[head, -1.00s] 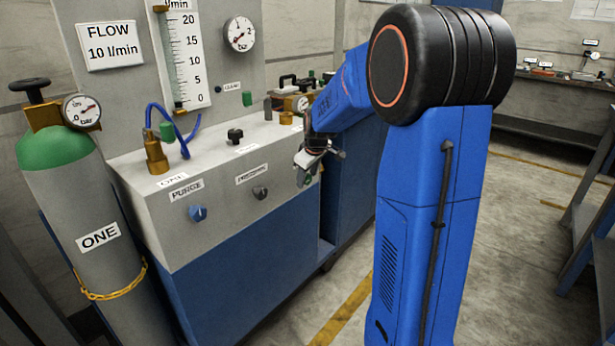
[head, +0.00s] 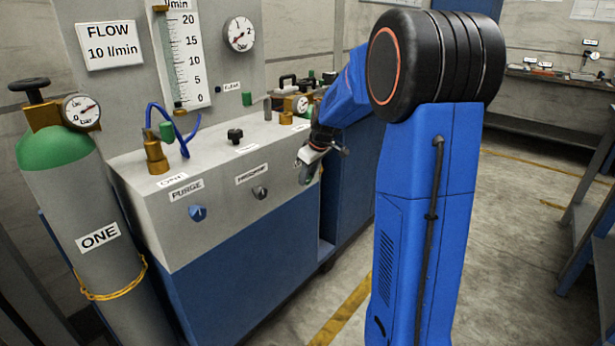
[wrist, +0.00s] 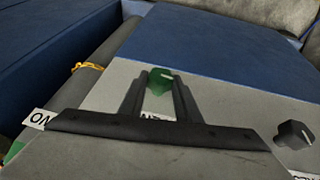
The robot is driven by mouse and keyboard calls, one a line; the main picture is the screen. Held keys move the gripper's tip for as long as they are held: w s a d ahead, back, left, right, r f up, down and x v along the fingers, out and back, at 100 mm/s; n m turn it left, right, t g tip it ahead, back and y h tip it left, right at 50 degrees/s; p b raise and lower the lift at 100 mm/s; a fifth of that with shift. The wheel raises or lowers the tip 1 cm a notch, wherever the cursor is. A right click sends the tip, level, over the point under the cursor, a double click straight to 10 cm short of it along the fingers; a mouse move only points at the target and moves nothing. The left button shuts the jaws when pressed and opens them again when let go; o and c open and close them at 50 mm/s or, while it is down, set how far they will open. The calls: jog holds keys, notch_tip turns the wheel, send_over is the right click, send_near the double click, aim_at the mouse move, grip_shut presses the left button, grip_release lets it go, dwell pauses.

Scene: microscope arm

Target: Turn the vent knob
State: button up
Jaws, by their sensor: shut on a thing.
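The vent knob is the green knob (wrist: 161,80) on the front of the grey panel in the wrist view. The two dark fingers of my gripper (wrist: 160,84) stand on either side of it, shut on it. A white label beside it is mostly hidden behind the gripper.
The grey bench panel (head: 225,240) also carries a blue PURGE knob (head: 198,213) and a dark grey knob (head: 260,193), also seen in the wrist view (wrist: 293,133). Cylinder ONE (head: 85,210) stands at the left. In the wrist view, another cylinder with a yellow chain (wrist: 90,66) is close by.

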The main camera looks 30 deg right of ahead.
jog(key=y, duration=0.1)
jog(key=g+y, duration=0.1)
jog(key=y, duration=0.1)
jog(key=shift+w+d+m, duration=0.15)
jog(key=shift+d+m, duration=0.15)
jog(key=shift+d, duration=0.1)
jog(key=y, duration=0.1)
jog(key=g+y, duration=0.1)
jog(key=m+y, duration=0.1)
jog(key=y, duration=0.1)
jog(key=shift+w+d+f, duration=0.15)
jog(key=shift+d+f, duration=0.05)
jog(key=shift+d, duration=0.15)
jog(key=y, duration=0.1)
jog(key=g+y, duration=0.1)
jog(key=m+y, duration=0.1)
jog(key=y, duration=0.1)
jog(key=shift+d+f, duration=0.25)
jog(key=shift+f, duration=0.1)
jog(key=shift+w+d+f+m+g+y, duration=0.1)
jog(key=shift+m+g+y, duration=0.15)
jog(key=shift+y, duration=0.7)
jog(key=shift+f+m+g+y, duration=0.1)
jog(key=shift+m+g+y, duration=0.15)
jog(key=shift+y, duration=0.7)
jog(key=o, duration=1.1)
jog(key=shift+c, duration=0.2)
jog(key=shift+d, duration=0.1)
